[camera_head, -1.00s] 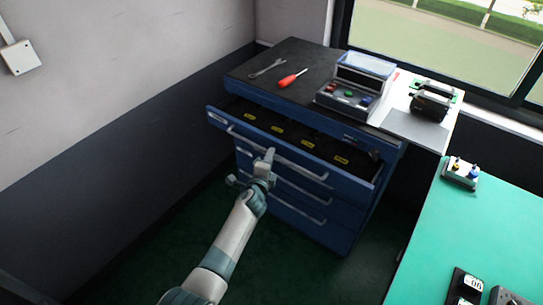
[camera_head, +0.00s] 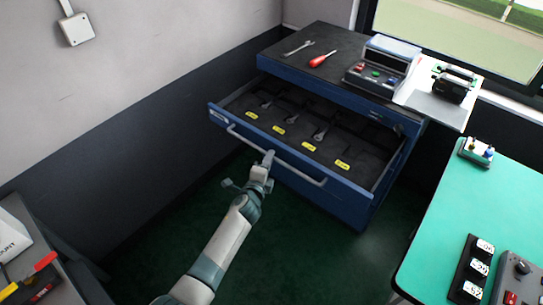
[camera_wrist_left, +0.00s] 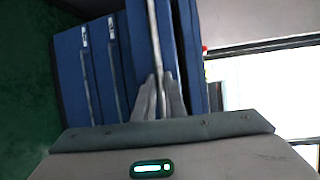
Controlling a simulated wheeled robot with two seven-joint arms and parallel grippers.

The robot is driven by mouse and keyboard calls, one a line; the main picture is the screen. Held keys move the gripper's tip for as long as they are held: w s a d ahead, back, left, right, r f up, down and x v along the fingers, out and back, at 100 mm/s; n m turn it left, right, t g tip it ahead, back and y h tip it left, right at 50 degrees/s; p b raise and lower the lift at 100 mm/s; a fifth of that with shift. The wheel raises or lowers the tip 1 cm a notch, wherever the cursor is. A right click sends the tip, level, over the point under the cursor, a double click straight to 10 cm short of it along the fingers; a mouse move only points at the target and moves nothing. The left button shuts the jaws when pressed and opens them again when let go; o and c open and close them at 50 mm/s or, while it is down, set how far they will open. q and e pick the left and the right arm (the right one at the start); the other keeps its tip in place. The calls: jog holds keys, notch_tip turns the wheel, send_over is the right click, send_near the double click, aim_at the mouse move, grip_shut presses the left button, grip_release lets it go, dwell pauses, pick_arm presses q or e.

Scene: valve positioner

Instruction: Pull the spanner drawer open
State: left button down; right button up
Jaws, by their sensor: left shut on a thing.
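The spanner drawer (camera_head: 300,150) is the top drawer of the blue cabinet and stands well out from it. Several spanners lie in its dark compartments, each with a yellow label along the front. My left gripper (camera_head: 268,160) is shut on the drawer's long grey handle (camera_head: 310,180), near its middle. In the left wrist view, the two fingers (camera_wrist_left: 160,95) close around the handle bar (camera_wrist_left: 154,40). My right gripper is not in view.
On the cabinet top (camera_head: 330,70) lie a loose spanner (camera_head: 298,48), a red screwdriver (camera_head: 323,59) and a control box (camera_head: 382,65). A green table (camera_head: 470,210) stands at the right. A grey surface with tools (camera_head: 40,280) is at the lower left. Dark green floor is clear below the drawer.

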pick_arm(q)
jog(key=shift+a, duration=0.1)
jog(key=c, duration=1.8)
grip_release()
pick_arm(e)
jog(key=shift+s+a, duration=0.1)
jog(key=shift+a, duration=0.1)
